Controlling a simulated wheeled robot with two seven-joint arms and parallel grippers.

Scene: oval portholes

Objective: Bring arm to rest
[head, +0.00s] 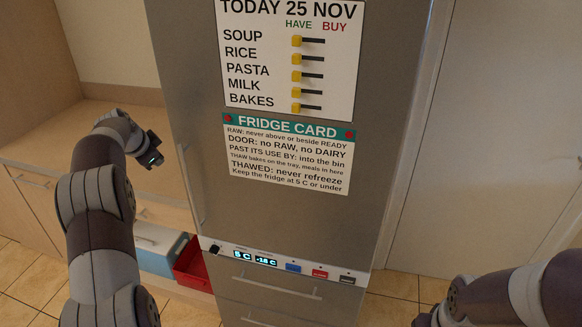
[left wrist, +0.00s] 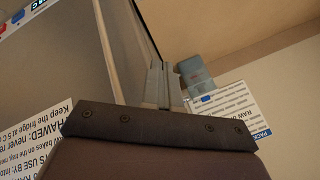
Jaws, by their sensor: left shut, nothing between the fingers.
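My left arm reaches up from the lower left of the head view. Its gripper (head: 152,158) hangs in front of the counter, left of the fridge, apart from it. In the left wrist view the fingers (left wrist: 165,85) are together with nothing between them. My right arm shows only in part at the lower right of the head view, and its gripper is out of view. The fridge door (head: 205,100) is shut.
A fridge card (head: 290,165) and a list board (head: 240,65) with yellow sliders are on the door. A control strip (head: 285,265) sits below, above a drawer. Blue (head: 160,262) and red (head: 190,268) bins stand low left. A counter (head: 60,140) lies behind my left arm.

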